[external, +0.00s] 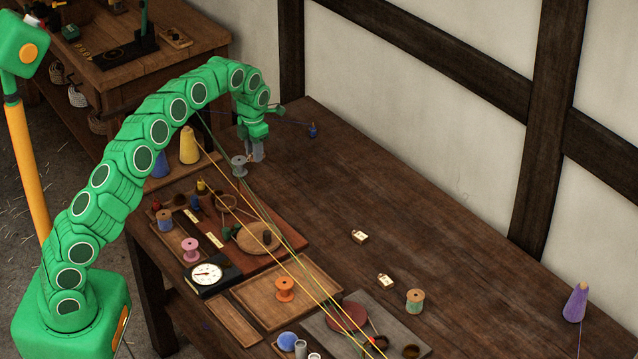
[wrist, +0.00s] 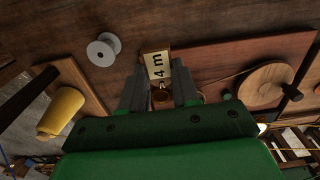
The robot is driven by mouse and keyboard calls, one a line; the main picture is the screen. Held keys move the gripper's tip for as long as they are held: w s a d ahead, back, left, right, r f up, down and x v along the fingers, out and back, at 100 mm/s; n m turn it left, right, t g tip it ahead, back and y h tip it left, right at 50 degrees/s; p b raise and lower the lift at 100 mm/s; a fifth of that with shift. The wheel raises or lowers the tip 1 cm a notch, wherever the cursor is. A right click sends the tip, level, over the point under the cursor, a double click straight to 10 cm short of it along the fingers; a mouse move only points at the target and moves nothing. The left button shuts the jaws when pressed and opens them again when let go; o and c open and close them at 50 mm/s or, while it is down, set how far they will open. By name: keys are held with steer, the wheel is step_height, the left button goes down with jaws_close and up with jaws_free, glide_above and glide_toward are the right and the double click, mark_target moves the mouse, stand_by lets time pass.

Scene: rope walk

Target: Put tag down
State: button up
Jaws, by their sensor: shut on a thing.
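My gripper (external: 256,156) is low over the table near its far left end, just right of a grey spool (external: 239,166). In the wrist view its two grey fingers (wrist: 158,92) are shut on a small tag (wrist: 157,66) with a pale face marked "4 m". I cannot make out this tag in the external view, and I cannot tell whether it touches the table. Two pale tags lie on the open tabletop, one nearer the middle (external: 359,236) and one closer to the front (external: 385,281). Two more pale labels (external: 190,215) lie on the reddish board.
The reddish board (external: 262,262) carries a round wooden disc (wrist: 262,86). A yellow cone (external: 189,146) stands left of my gripper. Yellow and green strands (external: 268,216) run diagonally across the table. A purple cone (external: 576,302) stands at the right. The tabletop (external: 400,200) right of my gripper is mostly clear.

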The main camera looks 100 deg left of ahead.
steer(key=shift+w+a+f, duration=1.15)
steer(key=shift+w+a, duration=0.25)
steer(key=shift+a, duration=0.75)
glide_above(280, 174)
steer(key=s+d, duration=0.1)
steer(key=shift+f, duration=2.3)
steer(key=shift+w+a+f, duration=0.25)
steer(key=shift+a+f, duration=0.1)
steer(key=shift+w+f, duration=0.1)
steer(key=shift+f, duration=0.05)
steer(key=shift+a+f, duration=0.1)
steer(key=shift+f, duration=0.2)
steer(key=shift+f, duration=0.1)
steer(key=shift+w+f, duration=0.1)
steer(key=shift+f, duration=1.25)
steer(key=shift+f, duration=0.1)
